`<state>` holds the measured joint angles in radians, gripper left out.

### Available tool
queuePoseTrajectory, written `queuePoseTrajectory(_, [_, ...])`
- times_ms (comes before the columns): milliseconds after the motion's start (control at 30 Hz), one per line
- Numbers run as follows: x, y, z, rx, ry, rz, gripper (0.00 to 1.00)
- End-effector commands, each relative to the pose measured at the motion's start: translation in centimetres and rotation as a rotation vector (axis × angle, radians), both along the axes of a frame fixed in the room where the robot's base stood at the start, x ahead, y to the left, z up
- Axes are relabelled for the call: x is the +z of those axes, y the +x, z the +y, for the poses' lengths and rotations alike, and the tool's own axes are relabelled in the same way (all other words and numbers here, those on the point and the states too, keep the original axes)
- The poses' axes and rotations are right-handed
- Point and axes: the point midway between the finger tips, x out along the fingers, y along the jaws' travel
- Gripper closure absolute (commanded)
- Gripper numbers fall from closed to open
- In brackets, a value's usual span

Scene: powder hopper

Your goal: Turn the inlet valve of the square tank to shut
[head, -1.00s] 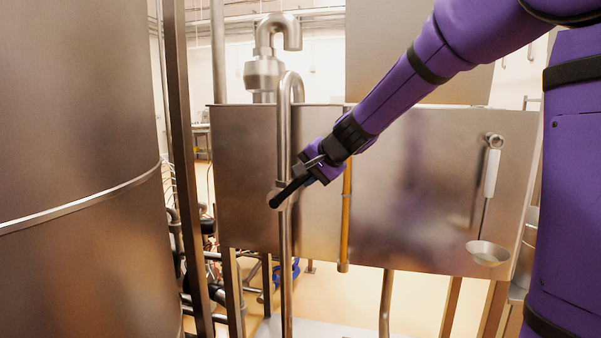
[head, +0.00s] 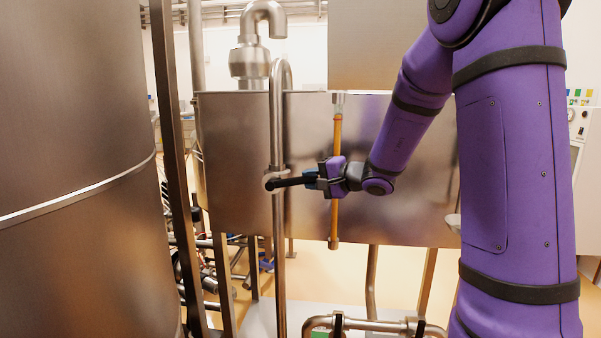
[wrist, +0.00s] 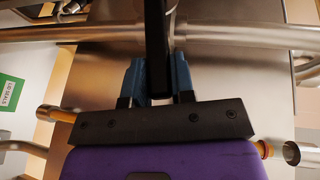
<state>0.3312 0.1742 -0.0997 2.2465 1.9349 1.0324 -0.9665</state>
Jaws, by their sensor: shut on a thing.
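The square tank (head: 235,150) is a wide brushed-metal box behind my arm. In front of it a vertical steel pipe (head: 278,125) carries the inlet valve (head: 272,182). Its black lever (head: 291,182) points right, nearly level, about crosswise to the pipe. My gripper (head: 312,179) is shut on the lever's outer end.
A large round metal vessel (head: 70,170) and an upright post (head: 174,150) stand at the left. A yellow sight tube (head: 336,135) runs down just behind my wrist. Low pipes (head: 370,325) cross the bottom.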

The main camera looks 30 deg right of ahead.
Motion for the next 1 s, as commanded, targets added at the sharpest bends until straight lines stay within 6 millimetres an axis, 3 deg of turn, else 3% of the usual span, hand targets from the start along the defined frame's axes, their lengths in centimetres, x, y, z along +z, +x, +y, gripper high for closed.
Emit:
queuePoseTrajectory(200, [-2.2,-0.2,-0.5,0.002,0.131,-0.091,1.00])
queuePoseTrajectory(500, [-3.7,-0.2,-0.3,0.004,0.238,-0.169,1.00])
queuePoseTrajectory(1000, [-4.5,-0.2,-0.3,0.003,0.268,-0.183,1.00])
